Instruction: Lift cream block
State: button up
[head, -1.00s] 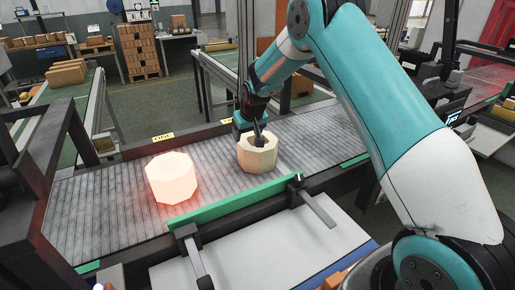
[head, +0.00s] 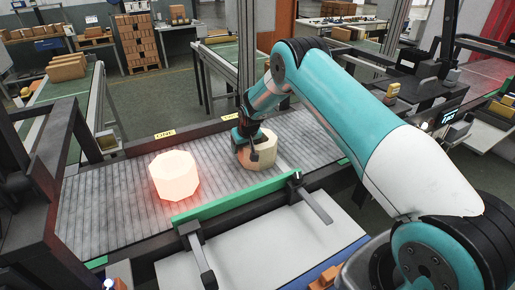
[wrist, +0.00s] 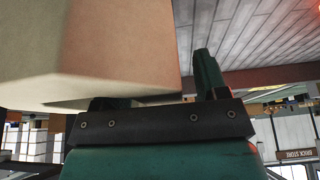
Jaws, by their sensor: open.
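The cream block (head: 265,151) is a many-sided piece standing on the grey roller conveyor (head: 215,160). My gripper (head: 249,153) is down at the left side of the block in the head view and covers part of it. The block (wrist: 85,45) fills the upper left of the wrist view, close to the fingers. There my gripper (wrist: 155,85) is open; one finger stands to the right of the block and the other is mostly hidden behind it. I cannot tell whether either finger touches the block.
A glowing pinkish-white block (head: 174,176) stands on the conveyor to the left. A green rail (head: 235,202) with black clamps runs along the near edge. A pale panel (head: 265,245) lies in front. The conveyor between the two blocks is clear.

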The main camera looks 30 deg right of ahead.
grip_shut()
jog(key=shift+w+r, duration=0.1)
jog(key=shift+r, duration=0.1)
